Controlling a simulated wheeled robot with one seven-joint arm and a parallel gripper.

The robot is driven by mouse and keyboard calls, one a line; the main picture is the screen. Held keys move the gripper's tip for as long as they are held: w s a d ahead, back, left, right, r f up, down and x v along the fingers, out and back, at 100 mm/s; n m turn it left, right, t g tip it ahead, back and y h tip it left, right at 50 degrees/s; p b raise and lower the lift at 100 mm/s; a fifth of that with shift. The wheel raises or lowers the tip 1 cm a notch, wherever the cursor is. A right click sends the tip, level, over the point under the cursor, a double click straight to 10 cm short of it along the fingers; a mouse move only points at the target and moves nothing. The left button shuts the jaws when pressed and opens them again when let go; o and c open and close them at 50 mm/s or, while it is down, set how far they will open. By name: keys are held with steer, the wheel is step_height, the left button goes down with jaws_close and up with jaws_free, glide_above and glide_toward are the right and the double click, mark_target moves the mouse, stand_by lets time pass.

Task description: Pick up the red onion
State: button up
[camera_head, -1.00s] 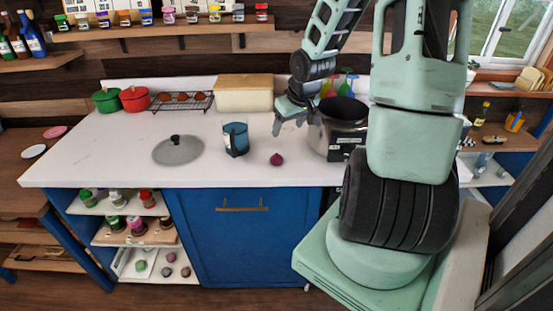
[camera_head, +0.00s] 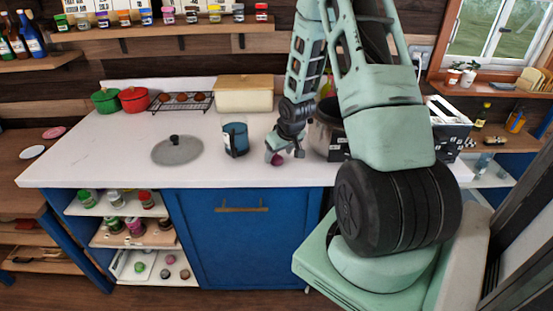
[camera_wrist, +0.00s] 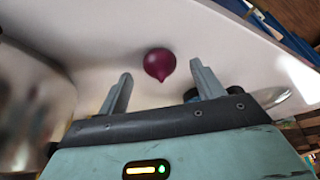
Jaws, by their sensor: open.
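The red onion (camera_head: 277,159) is a small dark purple bulb on the white counter (camera_head: 90,150), near its front edge. In the wrist view the onion (camera_wrist: 159,64) lies just beyond the fingertips, roughly centred between them, its pointed tip toward my gripper. My gripper (camera_head: 284,152) is low over the counter at the onion and partly overlaps it in the head view. The wrist view shows my gripper (camera_wrist: 160,75) open, with nothing between its fingers.
A blue mug (camera_head: 236,139) stands left of the onion, and a large metal pot (camera_head: 322,135) stands close on the right. A glass lid (camera_head: 178,151) lies further left. A cream bread box (camera_head: 244,94) is behind. The front left counter is clear.

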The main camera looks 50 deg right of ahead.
steer(key=shift+x, duration=1.25)
steer(key=c, duration=1.1)
steer(key=shift+r, duration=0.1)
